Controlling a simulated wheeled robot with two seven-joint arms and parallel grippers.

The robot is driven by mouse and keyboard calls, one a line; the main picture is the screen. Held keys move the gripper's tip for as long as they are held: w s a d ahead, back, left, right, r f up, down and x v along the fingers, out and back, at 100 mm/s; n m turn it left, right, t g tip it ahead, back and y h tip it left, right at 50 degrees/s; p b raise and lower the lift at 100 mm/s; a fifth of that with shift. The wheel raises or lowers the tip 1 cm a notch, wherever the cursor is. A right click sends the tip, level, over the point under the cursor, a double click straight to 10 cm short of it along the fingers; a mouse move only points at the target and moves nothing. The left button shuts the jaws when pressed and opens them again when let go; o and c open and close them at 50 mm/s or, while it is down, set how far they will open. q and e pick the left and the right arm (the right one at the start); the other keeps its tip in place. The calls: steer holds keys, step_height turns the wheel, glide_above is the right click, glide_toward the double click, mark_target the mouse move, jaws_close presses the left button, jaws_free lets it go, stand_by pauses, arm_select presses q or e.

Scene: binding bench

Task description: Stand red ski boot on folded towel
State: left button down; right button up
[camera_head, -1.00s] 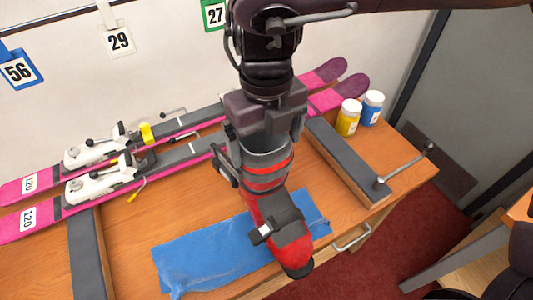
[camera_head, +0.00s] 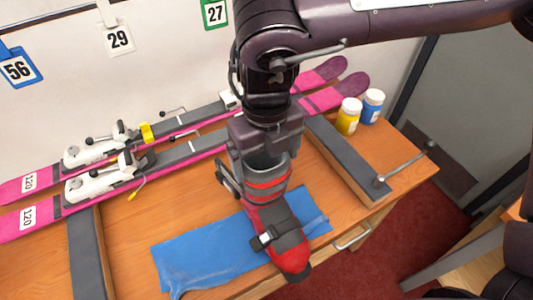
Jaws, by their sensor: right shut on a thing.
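The blue folded towel (camera_head: 205,255) lies flat at the bench's front edge. The boot is over the towel's right part, its toe reaching past the towel's front edge. I cannot tell whether the sole touches the towel. My left gripper is not in view.
Two pink skis (camera_head: 40,218) with white bindings lie across grey-topped supports (camera_head: 350,165) on the wooden bench (camera_head: 130,225). A yellow jar (camera_head: 348,117) and a blue jar (camera_head: 371,107) stand at the back right. A metal crank handle (camera_head: 408,164) sticks out at right.

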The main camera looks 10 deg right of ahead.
steer(key=shift+f, duration=0.1)
steer(key=o, duration=1.7)
steer(key=shift+s+f, duration=0.1)
steer(key=shift+o, duration=0.2)
step_height(320, 180, up, 13)
steer(key=shift+p, duration=0.45)
